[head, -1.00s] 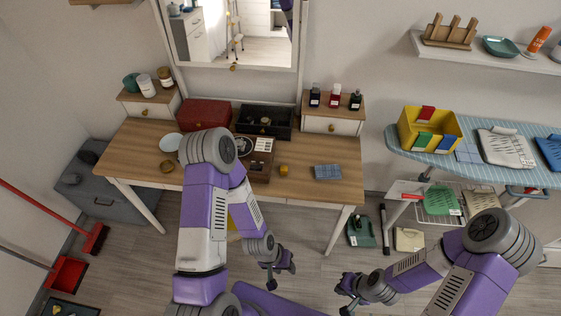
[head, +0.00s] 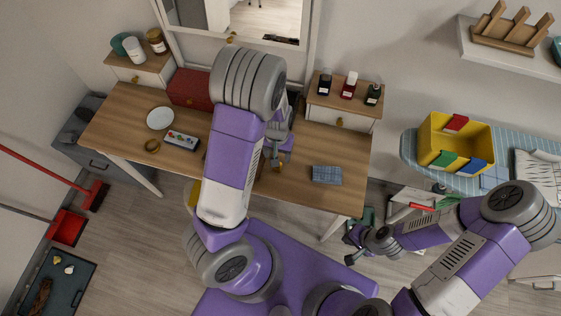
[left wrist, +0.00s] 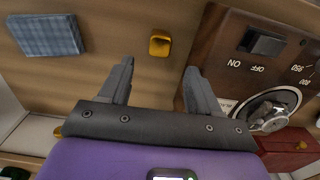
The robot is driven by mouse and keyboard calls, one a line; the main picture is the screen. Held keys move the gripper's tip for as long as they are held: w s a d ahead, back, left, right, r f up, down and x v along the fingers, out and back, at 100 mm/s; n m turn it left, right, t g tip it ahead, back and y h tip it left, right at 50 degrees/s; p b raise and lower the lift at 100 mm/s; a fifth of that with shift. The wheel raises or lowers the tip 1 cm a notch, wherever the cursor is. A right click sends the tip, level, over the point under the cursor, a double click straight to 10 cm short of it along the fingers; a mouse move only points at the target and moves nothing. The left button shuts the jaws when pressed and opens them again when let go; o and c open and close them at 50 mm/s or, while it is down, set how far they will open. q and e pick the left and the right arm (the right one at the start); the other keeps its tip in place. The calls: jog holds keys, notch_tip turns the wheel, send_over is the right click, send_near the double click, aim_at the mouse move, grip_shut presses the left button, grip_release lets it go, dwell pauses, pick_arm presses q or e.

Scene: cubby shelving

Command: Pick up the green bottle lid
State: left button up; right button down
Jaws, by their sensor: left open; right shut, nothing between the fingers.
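The green bottle (head: 373,94) with its dark lid (head: 375,86) stands upright at the right end of the row on the small right cabinet. My left gripper (head: 278,160) is over the middle of the desk, left of that cabinet and apart from the bottle. In the left wrist view it is open and empty (left wrist: 157,76), with a small yellow object (left wrist: 159,44) just beyond the fingertips. My right gripper (head: 352,250) is shut and empty, low in front of the desk's right side.
A red-capless-looking bottle with a white top (head: 349,87) and a dark blue bottle (head: 324,84) stand beside the green one. A blue checked cloth (head: 326,174) lies on the desk. A dark brown panel with a dial (left wrist: 230,60) is close to the left fingers.

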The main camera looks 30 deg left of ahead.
pick_arm(q)
jog(key=f, duration=0.2)
jog(key=f+b, duration=0.1)
jog(key=f, duration=0.1)
jog(key=s+f, duration=0.1)
jog(key=f, duration=0.1)
jog(key=shift+d+b, duration=0.2)
jog(key=shift+b, duration=0.1)
jog(key=shift+f, duration=0.5)
jog(key=c, duration=1)
